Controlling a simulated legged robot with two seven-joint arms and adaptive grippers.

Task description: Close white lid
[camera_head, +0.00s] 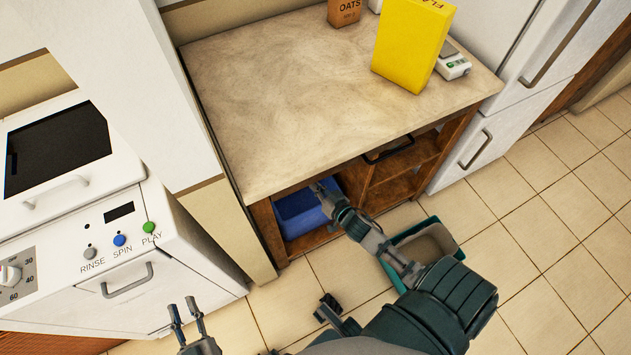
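A white lid (35,118) with a dark window and a bar handle shows at the left, on the white machine (200,255). The view does not make clear how far it is open. My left gripper (182,304) is at the bottom, in front of the machine and below its lower handle. Its two fingers stand apart with nothing between them, clear of the lid. My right gripper (318,187) is at the far end of my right arm, in front of the blue bin under the counter. Its finger gap is too small to make out.
The machine's front has RINSE, SPIN and PLAY buttons (120,240) and a lower handle (127,281). A counter (280,90) holds a yellow box (410,45), an oats box (344,12) and a small scale (453,67). A blue bin (298,212) sits below; a teal bin (428,240) stands on the floor.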

